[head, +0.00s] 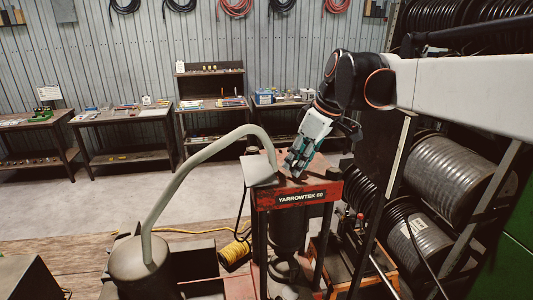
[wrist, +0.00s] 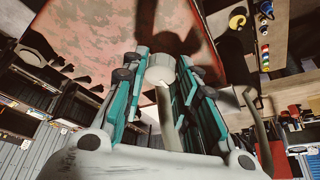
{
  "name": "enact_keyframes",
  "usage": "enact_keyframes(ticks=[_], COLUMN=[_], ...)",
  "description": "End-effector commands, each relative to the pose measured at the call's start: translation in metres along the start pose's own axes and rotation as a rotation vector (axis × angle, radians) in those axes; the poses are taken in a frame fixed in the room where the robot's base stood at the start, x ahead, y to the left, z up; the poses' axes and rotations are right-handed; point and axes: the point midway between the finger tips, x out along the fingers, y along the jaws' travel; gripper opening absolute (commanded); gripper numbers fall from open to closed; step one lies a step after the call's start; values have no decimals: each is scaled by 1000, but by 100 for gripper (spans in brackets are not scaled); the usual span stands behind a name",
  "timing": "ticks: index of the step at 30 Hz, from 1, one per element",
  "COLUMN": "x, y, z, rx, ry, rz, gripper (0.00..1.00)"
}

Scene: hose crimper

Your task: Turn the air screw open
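My gripper (head: 291,166) points down and left over the red top of the crimper marked YARROWTEK 60 (head: 300,197). In the wrist view its teal fingers (wrist: 163,58) are apart, with the mottled red plate (wrist: 100,35) beyond them. A pale, round-ended piece (wrist: 160,69) with a thin stem shows between the fingertips. I cannot tell whether it is the air screw, or whether the fingers press on it. No air screw can be made out in the head view, where the fingers hide part of the plate.
A thick grey pipe (head: 205,150) arches from a drum (head: 140,262) to the crimper's left side. A hose rack (head: 445,175) stands close on the right. Workbenches (head: 125,120) line the back wall, with clear floor before them.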

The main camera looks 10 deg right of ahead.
Motion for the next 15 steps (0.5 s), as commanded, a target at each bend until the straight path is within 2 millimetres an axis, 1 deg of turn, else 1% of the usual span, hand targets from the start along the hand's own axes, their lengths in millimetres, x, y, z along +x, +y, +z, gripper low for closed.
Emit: enact_keyframes(ticks=[8,15], x=[0,0], y=[-1,-2], z=[0,0], rx=[24,133], ry=[0,1], rz=[10,56], gripper=[4,4])
